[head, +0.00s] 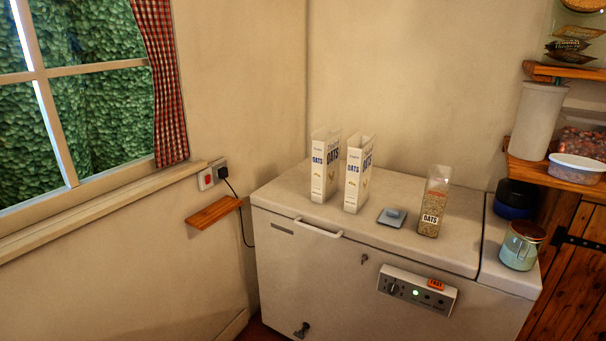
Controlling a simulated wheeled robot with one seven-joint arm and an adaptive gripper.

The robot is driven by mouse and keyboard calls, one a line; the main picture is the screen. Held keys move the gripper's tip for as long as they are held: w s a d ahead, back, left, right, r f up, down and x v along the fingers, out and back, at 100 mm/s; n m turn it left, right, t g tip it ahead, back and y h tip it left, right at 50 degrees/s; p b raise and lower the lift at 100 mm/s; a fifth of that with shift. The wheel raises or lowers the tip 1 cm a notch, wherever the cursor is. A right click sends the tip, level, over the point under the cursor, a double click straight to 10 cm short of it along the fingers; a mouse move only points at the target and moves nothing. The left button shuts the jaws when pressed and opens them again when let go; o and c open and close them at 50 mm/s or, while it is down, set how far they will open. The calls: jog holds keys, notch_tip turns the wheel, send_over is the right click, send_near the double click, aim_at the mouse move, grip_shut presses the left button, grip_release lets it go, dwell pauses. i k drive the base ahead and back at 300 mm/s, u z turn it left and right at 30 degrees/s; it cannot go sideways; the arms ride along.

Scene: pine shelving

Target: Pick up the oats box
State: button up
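Two white boxes printed OATS in dark letters stand upright on the lid of a white chest freezer (405,243). The left oats box (319,175) and the right oats box (353,182) are close together with a narrow gap between them. To their right stands a clear container (434,205) of grain-like contents, with an OATS label low on its front. My gripper is not in view, and nothing is seen touching the boxes.
A small grey-blue item (392,217) lies between the boxes and the clear container. A teal jar (521,246) and a dark blue round container (513,200) stand at the right. Shelves (540,171) overhang there. A small wooden ledge (214,212) juts from the left wall.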

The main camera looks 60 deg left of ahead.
aim_at(326, 142)
jog(key=u, duration=2.7)
